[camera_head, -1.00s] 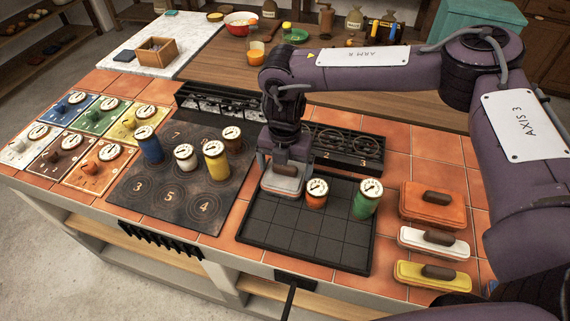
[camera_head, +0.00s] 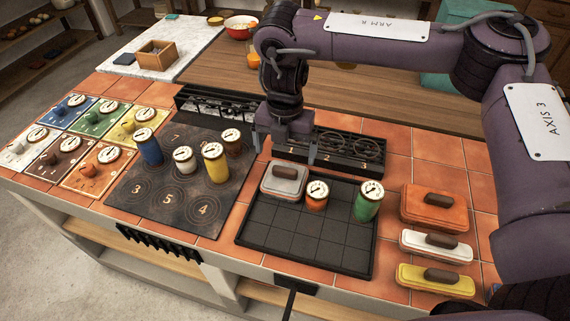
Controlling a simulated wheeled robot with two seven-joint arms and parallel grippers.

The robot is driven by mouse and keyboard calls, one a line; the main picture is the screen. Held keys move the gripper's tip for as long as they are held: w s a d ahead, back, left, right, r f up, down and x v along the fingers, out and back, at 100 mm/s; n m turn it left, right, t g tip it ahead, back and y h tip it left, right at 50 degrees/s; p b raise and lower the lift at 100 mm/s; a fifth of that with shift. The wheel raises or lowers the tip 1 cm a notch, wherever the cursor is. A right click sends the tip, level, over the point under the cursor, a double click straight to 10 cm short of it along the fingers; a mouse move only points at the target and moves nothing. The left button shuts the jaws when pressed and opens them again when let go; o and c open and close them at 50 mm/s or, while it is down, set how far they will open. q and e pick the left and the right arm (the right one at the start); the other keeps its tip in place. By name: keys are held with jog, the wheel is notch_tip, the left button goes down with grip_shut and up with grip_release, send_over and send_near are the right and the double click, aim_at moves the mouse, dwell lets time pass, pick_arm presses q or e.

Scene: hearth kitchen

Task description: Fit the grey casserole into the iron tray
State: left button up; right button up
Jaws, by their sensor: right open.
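The grey casserole (camera_head: 272,183), a pale lidded dish with a brown handle, sits in the back left corner of the black iron tray (camera_head: 290,240). It looks level, inside the tray's rim. An orange canister (camera_head: 316,196) stands right beside it, and a green canister (camera_head: 367,200) stands in the back right corner of the tray. My right gripper (camera_head: 284,150) is open and empty, above and behind the casserole, apart from its handle. Its fingertips are partly hidden by the gripper's body. My left gripper is not in view.
Orange (camera_head: 440,207), white (camera_head: 436,245) and yellow (camera_head: 435,279) lidded dishes stand on the tiles to the right. Blue (camera_head: 148,147), white and yellow canisters and a brown one stand on the dark hob plate (camera_head: 160,195). A numbered rack (camera_head: 345,150) lies behind the tray. The tray's front cells are empty.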

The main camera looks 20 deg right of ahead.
aim_at(285, 169)
notch_tip(285, 169, up, 5)
jog(key=shift+r+p, duration=0.1)
jog(key=shift+p, duration=0.25)
dwell(0.3)
